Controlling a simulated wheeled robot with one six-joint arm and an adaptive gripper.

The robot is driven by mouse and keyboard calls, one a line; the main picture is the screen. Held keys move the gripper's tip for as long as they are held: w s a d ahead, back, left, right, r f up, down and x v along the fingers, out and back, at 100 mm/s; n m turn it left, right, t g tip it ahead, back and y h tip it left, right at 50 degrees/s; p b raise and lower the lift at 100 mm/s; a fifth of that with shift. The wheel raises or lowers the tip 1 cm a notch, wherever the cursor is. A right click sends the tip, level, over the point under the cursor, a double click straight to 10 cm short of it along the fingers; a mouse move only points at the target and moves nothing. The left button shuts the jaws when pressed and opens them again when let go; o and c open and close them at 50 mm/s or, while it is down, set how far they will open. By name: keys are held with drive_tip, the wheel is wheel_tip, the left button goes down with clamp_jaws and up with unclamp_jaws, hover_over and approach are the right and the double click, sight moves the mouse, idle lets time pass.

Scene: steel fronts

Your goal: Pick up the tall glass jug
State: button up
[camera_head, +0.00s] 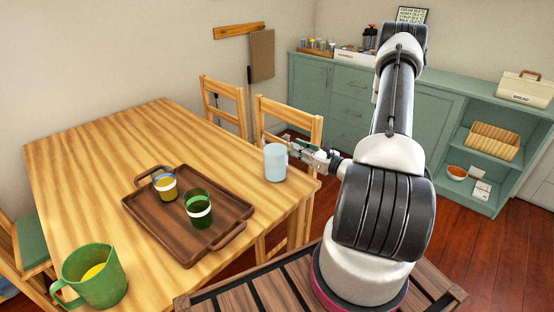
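A pale blue, translucent-looking jug (275,164) stands upright near the right edge of the wooden table. It looks like the task's jug, though its material is hard to tell. My gripper (289,148) reaches in from the right, just behind and beside the jug's upper right side. The jug hides part of the fingers, so I cannot tell whether they touch it or how wide they are apart. A green jug (96,279) with something yellow inside stands at the table's front left corner.
A brown tray (148,210) on the table (95,160) holds a glass with yellow contents (166,188) and a dark green glass with a white band (199,210). Chairs (225,90) stand behind the table. Green cabinets (350,105) line the back wall. The table's far left is clear.

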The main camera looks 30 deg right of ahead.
drive_tip(key=x, duration=0.4)
drive_tip(key=shift+w+r, duration=0.1)
drive_tip(key=shift+w, duration=0.25)
drive_tip(key=shift+c, duration=0.4)
clamp_jaws()
